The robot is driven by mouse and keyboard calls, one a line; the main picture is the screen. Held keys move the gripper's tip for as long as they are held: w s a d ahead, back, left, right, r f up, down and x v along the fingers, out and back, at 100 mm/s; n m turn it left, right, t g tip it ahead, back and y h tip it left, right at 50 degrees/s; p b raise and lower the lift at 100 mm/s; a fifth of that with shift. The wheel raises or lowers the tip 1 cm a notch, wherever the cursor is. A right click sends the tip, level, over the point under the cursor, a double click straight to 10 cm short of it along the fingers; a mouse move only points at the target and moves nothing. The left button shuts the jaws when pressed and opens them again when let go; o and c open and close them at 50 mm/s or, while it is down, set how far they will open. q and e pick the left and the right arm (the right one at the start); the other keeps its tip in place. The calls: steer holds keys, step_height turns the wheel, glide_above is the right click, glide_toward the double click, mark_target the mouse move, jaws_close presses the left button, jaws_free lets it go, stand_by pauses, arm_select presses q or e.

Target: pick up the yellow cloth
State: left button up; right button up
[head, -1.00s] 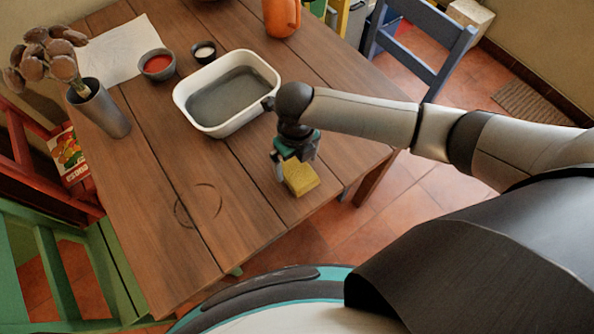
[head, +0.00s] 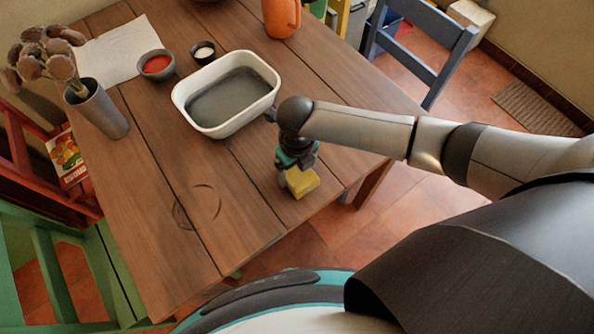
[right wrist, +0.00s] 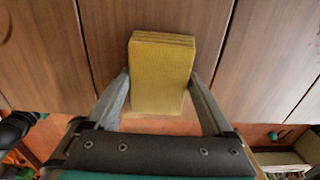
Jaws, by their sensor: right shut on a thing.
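The yellow cloth (head: 303,184) is a small folded block near the front edge of the wooden table, right of the middle. It also shows in the right wrist view (right wrist: 161,72), between the two fingers. My right gripper (head: 291,180) reaches down over it and is shut on it, one finger on each side. In the right wrist view my right gripper (right wrist: 160,98) has its fingertips against the cloth's sides. I cannot tell whether the cloth still touches the table.
A white basin with grey contents (head: 186,92) stands behind the gripper. Bowls, a white sheet (head: 112,50), an orange jug (head: 281,18) and a metal vase (head: 101,110) stand farther back and left. A blue chair (head: 424,45) is at the right. The table's front left is clear.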

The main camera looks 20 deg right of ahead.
mark_target(297, 170)
steer(key=shift+c, duration=0.8)
step_height(297, 170, up, 20)
steer(key=p, duration=0.4)
steer(key=o, duration=0.7)
steer(key=c, duration=0.5)
steer(key=shift+c, duration=0.2)
